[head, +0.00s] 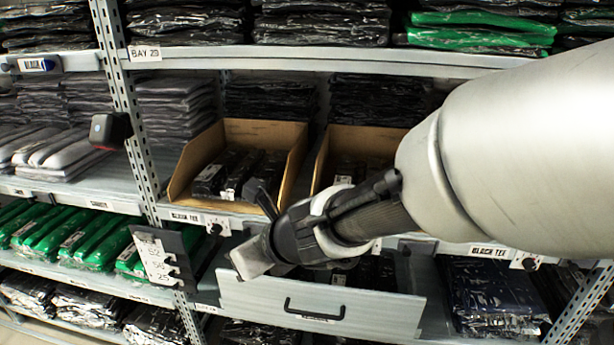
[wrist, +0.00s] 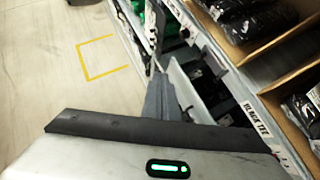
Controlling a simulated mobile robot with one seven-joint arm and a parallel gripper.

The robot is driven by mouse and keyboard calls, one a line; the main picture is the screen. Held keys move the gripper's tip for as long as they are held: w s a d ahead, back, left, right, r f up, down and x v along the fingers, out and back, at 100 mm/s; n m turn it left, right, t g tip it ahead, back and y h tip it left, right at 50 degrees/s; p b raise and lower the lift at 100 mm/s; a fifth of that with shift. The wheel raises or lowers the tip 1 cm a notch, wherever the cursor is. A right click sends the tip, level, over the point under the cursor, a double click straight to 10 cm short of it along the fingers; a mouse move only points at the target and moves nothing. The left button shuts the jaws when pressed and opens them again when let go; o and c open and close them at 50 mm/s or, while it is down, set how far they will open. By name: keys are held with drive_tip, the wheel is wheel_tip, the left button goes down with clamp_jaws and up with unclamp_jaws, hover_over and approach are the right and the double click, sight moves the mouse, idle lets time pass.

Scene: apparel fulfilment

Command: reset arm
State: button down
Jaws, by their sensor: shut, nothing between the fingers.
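My gripper (head: 252,258) is in front of the shelving in the head view, pointing left and down just above the left end of a pulled-out grey drawer (head: 300,308) with a black handle. Its fingers look shut and hold nothing. My arm comes in from the right and hides part of the shelves. In the wrist view my gripper's fingers (wrist: 158,98) show beside the open drawer (wrist: 187,92), which has dark packages inside. I cannot tell whether the fingers touch the drawer.
Two cardboard bins (head: 290,170) (head: 318,160) stand on the shelf above the drawer; black packages show in the left one. A dark sign plate (head: 160,262) juts out left of my gripper. A metal upright (head: 130,110) stands behind it. Clear floor (wrist: 50,50) shows in the wrist view.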

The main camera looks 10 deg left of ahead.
drive_tip(key=s+d+r+n+h, duration=0.2)
drive_tip(key=s+d+n, duration=0.2)
drive_tip(key=d+n, duration=0.5)
drive_tip(key=s+d+r+n+h, duration=0.2)
drive_tip(key=s+d+n+h, duration=0.15)
drive_tip(key=d+n, duration=0.55)
drive_tip(key=s+d+r+n+h, duration=0.2)
drive_tip(key=s+d+n, duration=0.2)
drive_tip(key=d+n, duration=0.5)
drive_tip(key=s+d+r+m+p, duration=0.1)
drive_tip(key=d+r+p, duration=0.3)
drive_tip(key=r+p, duration=1.1)
drive_tip(key=shift+a, duration=0.15)
